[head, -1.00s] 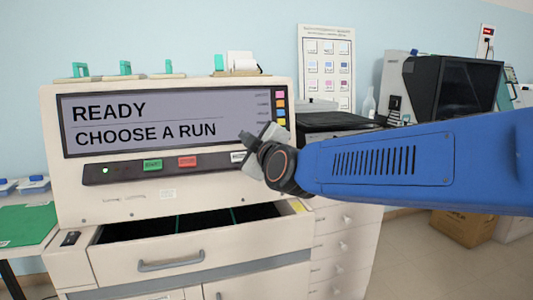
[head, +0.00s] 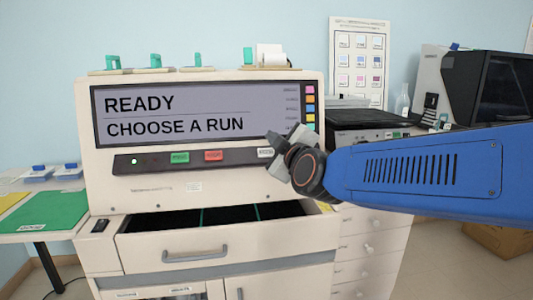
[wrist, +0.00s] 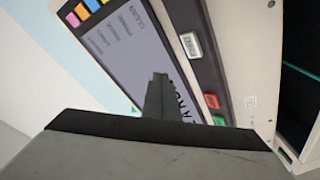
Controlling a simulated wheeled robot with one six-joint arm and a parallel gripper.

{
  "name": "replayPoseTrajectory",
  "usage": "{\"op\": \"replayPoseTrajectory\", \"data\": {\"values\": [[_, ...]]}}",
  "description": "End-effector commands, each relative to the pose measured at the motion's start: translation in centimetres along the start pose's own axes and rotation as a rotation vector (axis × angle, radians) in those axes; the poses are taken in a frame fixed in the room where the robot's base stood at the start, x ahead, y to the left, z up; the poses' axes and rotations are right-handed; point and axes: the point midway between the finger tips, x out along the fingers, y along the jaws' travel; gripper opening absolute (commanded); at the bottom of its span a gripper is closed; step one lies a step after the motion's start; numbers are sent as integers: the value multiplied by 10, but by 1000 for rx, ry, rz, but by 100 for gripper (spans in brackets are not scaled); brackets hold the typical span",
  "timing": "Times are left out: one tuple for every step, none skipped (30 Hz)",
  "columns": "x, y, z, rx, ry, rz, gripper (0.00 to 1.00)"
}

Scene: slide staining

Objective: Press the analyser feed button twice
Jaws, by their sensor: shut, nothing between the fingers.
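The analyser (head: 300,188) stands ahead with a lit screen (head: 190,112) reading "READY" and "CHOOSE A RUN". A dark strip below the screen carries a green button (head: 180,157), a red button (head: 213,156) and, at its right end, a small white button (head: 265,153). In the wrist view, the white button (wrist: 190,45) carries a label that looks like "FEED". My gripper (head: 272,143) is shut and empty, close by the white button in the head view. In the wrist view, my gripper's fingers (wrist: 158,95) cover part of the screen; I see no contact with the button.
An open drawer (head: 200,247) juts out below the panel. Colour tabs (head: 310,108) line the screen's right edge. A side table with a green sheet (head: 45,210) stands at the left. A black-topped device (head: 375,117) stands to the right.

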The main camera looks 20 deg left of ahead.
Motion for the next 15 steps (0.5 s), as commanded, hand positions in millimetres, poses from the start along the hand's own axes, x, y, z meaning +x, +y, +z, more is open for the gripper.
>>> {"op": "replayPoseTrajectory", "data": {"values": [[5,-5,4,-2,-2,-2,0],[8,-6,6,-1,-2,-2,0],[11,-8,8,-2,-1,-1,0],[14,-10,10,-2,-1,-1,0],[16,-12,12,-1,-2,-1,0],[20,-15,15,-2,-2,-2,0],[22,-16,17,-3,-2,-2,0],[24,-18,18,-1,-2,-1,0],[27,-20,21,-1,-2,-1,0],[30,-22,22,-2,-1,-1,0],[32,-23,24,-2,-1,0,0],[35,-25,26,-1,-2,-1,0],[36,-27,27,0,-2,0,0],[38,-28,28,-1,-1,0,0],[40,-29,30,-1,-1,-1,0]]}}
